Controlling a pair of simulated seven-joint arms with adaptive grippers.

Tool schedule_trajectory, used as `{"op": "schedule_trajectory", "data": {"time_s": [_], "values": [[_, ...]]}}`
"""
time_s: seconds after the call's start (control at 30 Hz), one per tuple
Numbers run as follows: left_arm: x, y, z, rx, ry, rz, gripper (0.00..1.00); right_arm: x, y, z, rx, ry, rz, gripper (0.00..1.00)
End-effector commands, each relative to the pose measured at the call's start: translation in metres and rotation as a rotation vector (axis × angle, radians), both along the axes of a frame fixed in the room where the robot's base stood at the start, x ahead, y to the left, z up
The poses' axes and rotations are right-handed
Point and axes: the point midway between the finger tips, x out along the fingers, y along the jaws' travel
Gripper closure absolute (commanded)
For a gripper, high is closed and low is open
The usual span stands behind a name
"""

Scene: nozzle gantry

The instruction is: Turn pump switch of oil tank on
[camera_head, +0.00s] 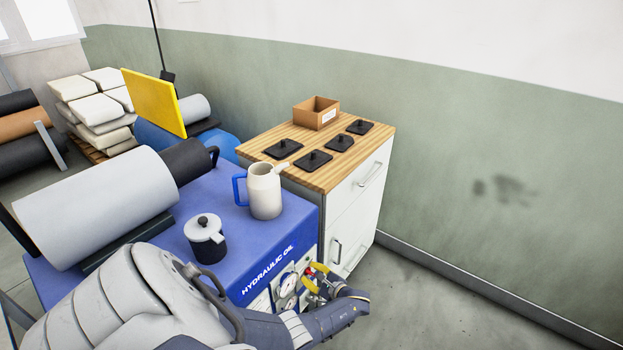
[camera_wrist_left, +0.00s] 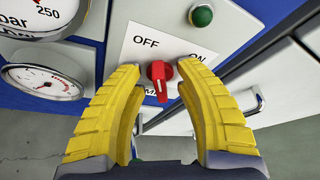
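The oil tank (camera_head: 305,222) is a blue cabinet marked HYDRAULIC OIL. Its red pump switch (camera_wrist_left: 159,72) shows in the left wrist view on a white plate (camera_wrist_left: 135,50), with OFF printed at upper left and ON at upper right. Which label the knob points to is hard to tell. My left gripper (camera_wrist_left: 160,70) has its yellow fingers spread, one on each side of the knob, with gaps between. In the head view my left gripper (camera_head: 316,277) is at the tank's front panel, partly covering it. My right gripper is not in view.
Pressure gauges (camera_wrist_left: 40,82) sit left of the switch, and a green button (camera_wrist_left: 202,16) is above it. On the tank stand a jug (camera_head: 265,190), a lidded pot (camera_head: 206,240) and a large roll (camera_head: 95,205). A wood-topped cabinet (camera_head: 350,215) stands beside it.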

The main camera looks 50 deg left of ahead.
Motion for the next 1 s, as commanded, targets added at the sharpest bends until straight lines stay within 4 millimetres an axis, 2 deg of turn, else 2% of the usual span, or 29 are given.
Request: {"op": "schedule_trajectory", "data": {"time_s": [0.07, 0.3, 0.4, 0.77, 1.0], "values": [[-0.0001, 0.0000, 0.0001, 0.000, 0.000, 0.000, 0.63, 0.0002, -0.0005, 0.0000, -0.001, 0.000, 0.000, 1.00], [-0.0001, -0.0001, 0.0001, 0.000, 0.001, 0.000, 0.91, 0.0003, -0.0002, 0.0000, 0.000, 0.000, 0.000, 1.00], [-0.0002, -0.0001, 0.0000, 0.000, 0.001, 0.000, 1.00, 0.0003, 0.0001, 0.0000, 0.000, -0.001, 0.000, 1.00], [0.0000, -0.0001, 0.0002, -0.003, 0.021, 0.000, 1.00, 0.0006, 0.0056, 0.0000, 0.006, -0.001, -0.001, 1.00], [0.0012, 0.0001, 0.0007, -0.024, 0.144, 0.002, 1.00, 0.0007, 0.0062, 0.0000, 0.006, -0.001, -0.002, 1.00]]}}
